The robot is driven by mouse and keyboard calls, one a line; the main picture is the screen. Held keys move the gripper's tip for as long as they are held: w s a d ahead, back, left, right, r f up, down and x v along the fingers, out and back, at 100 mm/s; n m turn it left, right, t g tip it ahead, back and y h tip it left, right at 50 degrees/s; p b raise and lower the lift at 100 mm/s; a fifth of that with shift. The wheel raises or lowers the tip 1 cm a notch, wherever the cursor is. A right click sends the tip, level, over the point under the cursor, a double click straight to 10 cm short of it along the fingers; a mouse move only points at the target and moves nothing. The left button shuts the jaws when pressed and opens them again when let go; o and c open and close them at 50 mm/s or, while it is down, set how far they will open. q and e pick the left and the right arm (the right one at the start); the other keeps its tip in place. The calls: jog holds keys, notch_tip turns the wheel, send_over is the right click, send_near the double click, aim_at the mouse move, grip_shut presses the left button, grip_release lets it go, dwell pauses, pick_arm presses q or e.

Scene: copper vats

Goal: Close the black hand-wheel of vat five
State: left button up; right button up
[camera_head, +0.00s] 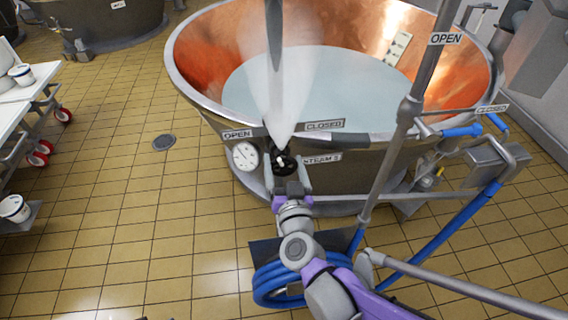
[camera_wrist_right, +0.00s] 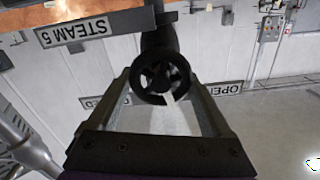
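The black hand-wheel (camera_head: 285,162) sits at the front of the vat with the "STEAM 5" label (camera_head: 322,159). It also shows from the front, upside down, in the right wrist view (camera_wrist_right: 163,79). My right gripper (camera_head: 288,172) reaches it from the front. Its fingers (camera_wrist_right: 162,84) are spread, one on either side of the wheel; I cannot tell whether they touch the rim. A white plume of steam (camera_head: 282,90) rises from just behind the wheel. The copper vat (camera_head: 205,60) holds pale liquid. My left gripper is not in view.
"OPEN" (camera_head: 237,134) and "CLOSED" (camera_head: 324,125) signs flank the wheel, with a round gauge (camera_head: 245,155) on its left. Grey pipes (camera_head: 400,130) and a coiled blue hose (camera_head: 268,285) are on the right and below. Tiled floor is clear at left, beside a white-topped cart (camera_head: 40,77).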

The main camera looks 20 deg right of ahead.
jog(key=c, duration=0.5)
jog(key=shift+m, duration=0.3)
jog(key=m, duration=0.3)
jog(key=shift+d, duration=0.15)
jog(key=m, duration=0.4)
jog(key=shift+f+p, duration=0.15)
jog(key=shift+p, duration=0.25)
jog(key=m, duration=0.4)
jog(key=shift+s+d+f, duration=0.1)
jog(key=shift+f+m+p, duration=0.1)
jog(key=shift+m+p, duration=0.2)
jog(key=shift+m, duration=1.8)
